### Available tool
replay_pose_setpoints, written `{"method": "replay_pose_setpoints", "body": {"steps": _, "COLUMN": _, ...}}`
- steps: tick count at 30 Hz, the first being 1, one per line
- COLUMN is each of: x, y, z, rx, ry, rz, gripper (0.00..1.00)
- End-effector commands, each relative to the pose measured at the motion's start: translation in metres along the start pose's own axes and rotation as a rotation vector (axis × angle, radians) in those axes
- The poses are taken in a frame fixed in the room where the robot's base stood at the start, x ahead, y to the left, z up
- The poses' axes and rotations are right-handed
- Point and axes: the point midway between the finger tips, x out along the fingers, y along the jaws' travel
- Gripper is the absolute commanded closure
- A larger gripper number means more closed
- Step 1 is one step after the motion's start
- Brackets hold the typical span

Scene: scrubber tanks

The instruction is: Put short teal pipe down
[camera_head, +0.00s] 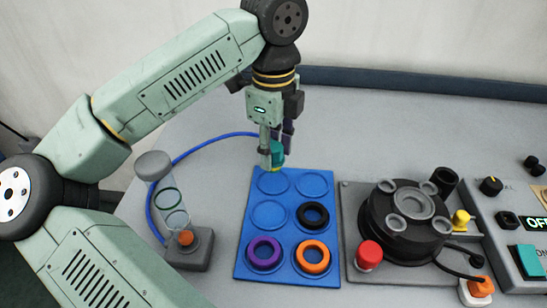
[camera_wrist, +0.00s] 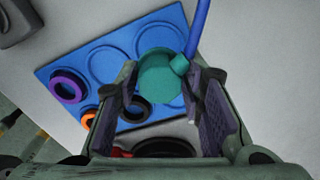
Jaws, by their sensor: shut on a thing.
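The short teal pipe (camera_head: 278,157) is between the fingers of my gripper (camera_head: 276,142), upright or nearly so, at the far edge of the blue tray (camera_head: 290,229). In the wrist view the pipe (camera_wrist: 158,78) shows its round teal end and a small side stub, with a finger on either side of my gripper (camera_wrist: 165,92). My gripper is shut on it. The pipe's lower end is near the two empty far recesses; I cannot tell whether it touches the tray.
The tray holds a black ring (camera_head: 313,215), a purple ring (camera_head: 264,253) and an orange ring (camera_head: 312,258). A clear tube stand (camera_head: 186,250) is left of it. A black round fixture (camera_head: 402,232) and a control box (camera_head: 515,235) are right. A blue hose (camera_head: 205,143) runs behind.

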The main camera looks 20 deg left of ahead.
Motion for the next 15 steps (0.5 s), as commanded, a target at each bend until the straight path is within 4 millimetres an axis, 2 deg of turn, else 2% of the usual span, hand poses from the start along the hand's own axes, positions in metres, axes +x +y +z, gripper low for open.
{"method": "replay_pose_setpoints", "body": {"steps": 7, "x": 0.034, "y": 0.0, "z": -0.001, "rx": 0.001, "ry": 0.003, "rz": 0.0, "gripper": 1.0}}
{"method": "replay_pose_setpoints", "body": {"steps": 15, "x": 0.034, "y": 0.0, "z": -0.001, "rx": 0.0, "ry": 0.001, "rz": 0.0, "gripper": 1.0}}
